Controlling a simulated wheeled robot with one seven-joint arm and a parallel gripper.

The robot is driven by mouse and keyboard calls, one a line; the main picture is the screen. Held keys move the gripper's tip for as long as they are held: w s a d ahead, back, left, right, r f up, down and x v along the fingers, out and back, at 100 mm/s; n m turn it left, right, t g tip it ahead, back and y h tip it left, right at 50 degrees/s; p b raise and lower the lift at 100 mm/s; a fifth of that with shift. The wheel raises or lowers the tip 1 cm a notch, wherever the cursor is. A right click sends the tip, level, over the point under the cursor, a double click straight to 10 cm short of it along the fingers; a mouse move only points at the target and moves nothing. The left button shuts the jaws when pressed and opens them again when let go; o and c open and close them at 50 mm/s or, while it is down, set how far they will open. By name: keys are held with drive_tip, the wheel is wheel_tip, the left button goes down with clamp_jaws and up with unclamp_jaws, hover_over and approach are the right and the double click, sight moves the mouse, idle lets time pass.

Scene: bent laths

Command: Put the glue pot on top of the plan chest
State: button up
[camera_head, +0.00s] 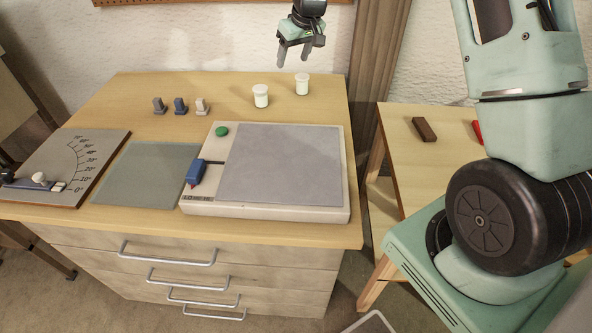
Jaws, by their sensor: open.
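The plan chest (75,228) is a pale wooden chest with several drawers and metal handles. Two small white pots with wider rims stand upright near the back right of its top, a nearer one (261,96) and a farther one (302,84). No label shows, so I cannot tell which one is the glue pot. My gripper (294,57) is open, fingers pointing down, at the top of the view behind and above the pots. It looks empty and apart from both pots.
On the chest top are a white device with a grey plate (285,165), a green-grey mat (147,172), an angle-scale board (90,150) and several small clamp-like pieces (180,106). A side table (400,165) at right holds a brown block (424,130) and a red item (477,131).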

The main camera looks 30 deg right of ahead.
drive_tip(key=s+a+r+n+g+y, duration=0.1)
drive_tip(key=s+a+r+n, duration=0.1)
drive_tip(key=s+a, duration=0.95)
drive_tip(key=s+a+r+n+g, duration=0.2)
drive_tip(key=s+a+r, duration=0.1)
drive_tip(key=s+a, duration=0.85)
drive_tip(key=s+a+f+n+g+h, duration=0.1)
drive_tip(key=s+a+n, duration=0.1)
drive_tip(key=s, duration=1.8)
drive_tip(key=shift+s+f, duration=0.15)
drive_tip(key=shift+f, duration=0.25)
